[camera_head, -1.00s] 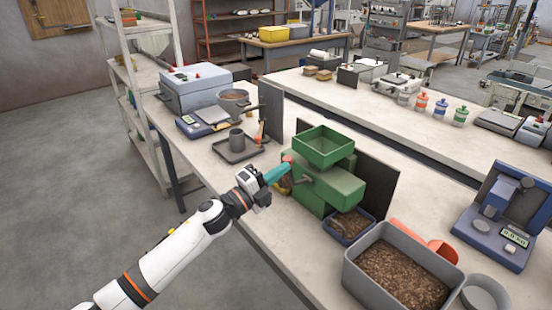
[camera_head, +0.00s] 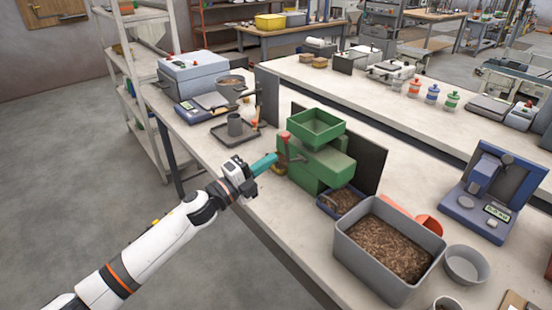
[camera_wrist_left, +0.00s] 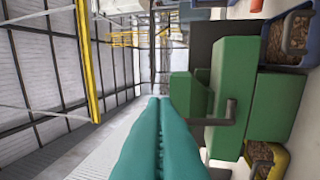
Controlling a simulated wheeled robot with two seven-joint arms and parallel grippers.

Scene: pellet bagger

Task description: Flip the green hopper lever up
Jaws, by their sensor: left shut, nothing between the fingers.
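The green hopper machine (camera_head: 326,166) stands on the near bench, with its square open hopper (camera_head: 316,127) on top. On its left side a lever with a red knob (camera_head: 284,137) points upward. My left gripper (camera_head: 274,160), with teal fingers, is shut and empty just below and left of the knob, apart from it as far as I can tell. In the left wrist view the shut fingers (camera_wrist_left: 158,110) lie beside the green machine body (camera_wrist_left: 235,85). A dark grey bent bar (camera_wrist_left: 228,116) sticks out from that body near them. The red knob does not show there. My right gripper is not in view.
A blue tray of pellets (camera_head: 328,201) sits below the machine, and a large grey bin of pellets (camera_head: 343,246) stands in front. A dark panel (camera_head: 370,168) stands behind the machine. A grey tray with a cup (camera_head: 222,137) lies to the left.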

